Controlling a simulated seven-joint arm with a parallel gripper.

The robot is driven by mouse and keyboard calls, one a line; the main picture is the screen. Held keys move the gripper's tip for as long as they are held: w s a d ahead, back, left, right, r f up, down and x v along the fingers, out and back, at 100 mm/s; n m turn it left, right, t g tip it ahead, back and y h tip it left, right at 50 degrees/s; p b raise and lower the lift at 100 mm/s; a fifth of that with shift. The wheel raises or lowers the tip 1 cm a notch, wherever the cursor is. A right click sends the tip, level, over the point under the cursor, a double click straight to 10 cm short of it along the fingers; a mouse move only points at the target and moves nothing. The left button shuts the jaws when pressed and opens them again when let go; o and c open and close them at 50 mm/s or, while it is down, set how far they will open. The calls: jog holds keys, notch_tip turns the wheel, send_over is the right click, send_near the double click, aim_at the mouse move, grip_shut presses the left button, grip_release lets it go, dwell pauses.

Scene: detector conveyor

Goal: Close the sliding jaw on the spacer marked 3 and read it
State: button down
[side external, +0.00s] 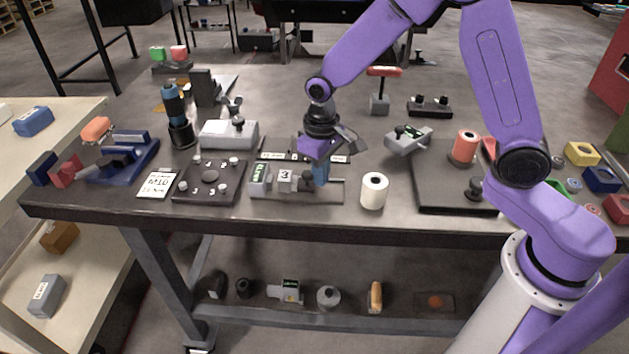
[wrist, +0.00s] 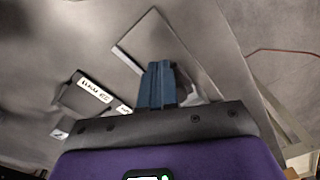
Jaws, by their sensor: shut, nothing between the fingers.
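The grey spacer marked 3 (side external: 284,176) stands on a flat measuring base (side external: 332,195) near the table's front edge. Left of it, touching or nearly so, is a grey block with a green display (side external: 260,179); its digits are too small to read. A small dark grey piece (side external: 306,181), perhaps the sliding jaw, is right of the spacer; I cannot tell whether it touches the spacer. My gripper (side external: 320,180) points down just right of that piece, its blue fingers shut and empty. In the wrist view, the shut fingers (wrist: 158,84) hide most of the base.
A white roll (side external: 374,191) stands close to the right of the base. A dark plate with knobs (side external: 210,182) lies to the left. Dark labelled slots (side external: 270,157) lie behind, and a grey device (side external: 408,138) sits at back right.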

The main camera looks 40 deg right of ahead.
aim_at(319, 188)
jog(key=shift+w+a, duration=0.65)
jog(key=shift+w, duration=0.05)
dwell(0.8)
jog(key=shift+s+d+r, duration=0.1)
jog(key=shift+s+d, duration=0.05)
jog(key=shift+d, duration=0.05)
jog(key=shift+s+d, duration=0.3)
jog(key=shift+s, duration=0.05)
notch_tip(319, 188, up, 7)
dwell(1.0)
jog(key=shift+s, duration=0.1)
jog(key=s+d+n, duration=0.2)
jog(key=s+n, duration=0.1)
jog(key=s, duration=0.6)
jog(key=s+d+r+n, duration=0.1)
jog(key=s+d+n, duration=0.2)
jog(key=s, duration=0.6)
jog(key=s+d+r+n, duration=0.1)
jog(key=s+d+n, duration=0.2)
jog(key=s, duration=0.6)
jog(key=shift+d+r+n, duration=0.2)
jog(key=shift+d+n, duration=0.05)
jog(key=shift+n, duration=0.05)
